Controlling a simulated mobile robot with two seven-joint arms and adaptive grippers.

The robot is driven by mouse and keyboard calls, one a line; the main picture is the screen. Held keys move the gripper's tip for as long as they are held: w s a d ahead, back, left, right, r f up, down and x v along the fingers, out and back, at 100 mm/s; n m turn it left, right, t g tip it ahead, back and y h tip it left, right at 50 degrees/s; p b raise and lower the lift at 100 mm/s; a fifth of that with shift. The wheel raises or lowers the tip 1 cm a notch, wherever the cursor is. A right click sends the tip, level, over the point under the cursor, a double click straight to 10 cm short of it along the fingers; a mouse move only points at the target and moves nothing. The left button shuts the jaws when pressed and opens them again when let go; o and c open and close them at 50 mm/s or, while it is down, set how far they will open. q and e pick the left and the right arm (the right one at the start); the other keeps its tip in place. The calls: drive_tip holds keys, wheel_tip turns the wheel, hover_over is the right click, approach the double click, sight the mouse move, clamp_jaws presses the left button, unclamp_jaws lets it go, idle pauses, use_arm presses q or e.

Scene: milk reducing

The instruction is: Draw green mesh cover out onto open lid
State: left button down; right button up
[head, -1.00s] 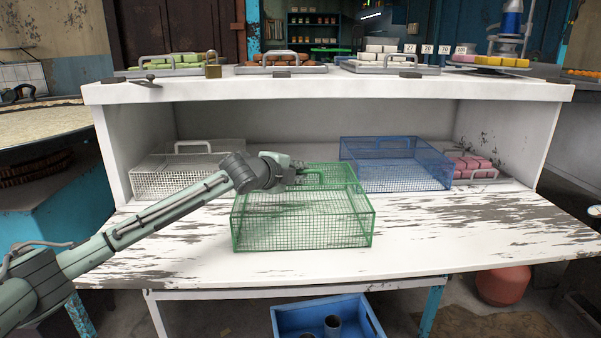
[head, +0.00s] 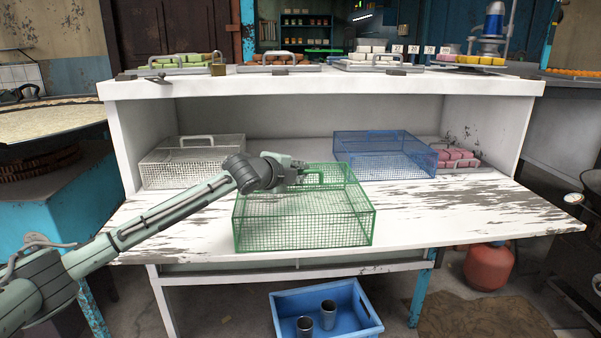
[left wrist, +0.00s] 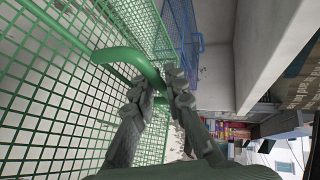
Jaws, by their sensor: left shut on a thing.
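The green mesh cover (head: 305,222) sits on the open white lid (head: 460,212), its front side close to the lid's front edge. My left gripper (head: 297,178) is at the handle on top of the cover. In the left wrist view the gripper (left wrist: 160,88) is shut on the green handle (left wrist: 128,60), with the green mesh (left wrist: 60,95) beside it. Whether the cover's base touches the lid all round is hard to tell. My right gripper is not in view.
A white mesh cover (head: 190,165) and a blue mesh cover (head: 385,155) stand inside the cabinet, left and right. A tray of pink blocks (head: 455,158) is at the right. A blue crate with cups (head: 285,300) is below. The lid's right side is clear.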

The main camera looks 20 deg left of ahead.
use_arm(q)
drive_tip(key=shift+f, duration=0.1)
drive_tip(key=c, duration=1.5)
unclamp_jaws()
drive_tip(key=shift+o, duration=0.2)
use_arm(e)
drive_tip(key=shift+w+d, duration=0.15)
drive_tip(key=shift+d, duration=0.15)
use_arm(q)
drive_tip(key=shift+s, duration=0.3)
drive_tip(key=v, duration=1.1)
drive_tip(key=shift+s+a+r, duration=0.1)
drive_tip(key=shift+s+r, duration=0.05)
drive_tip(key=shift+r, duration=0.15)
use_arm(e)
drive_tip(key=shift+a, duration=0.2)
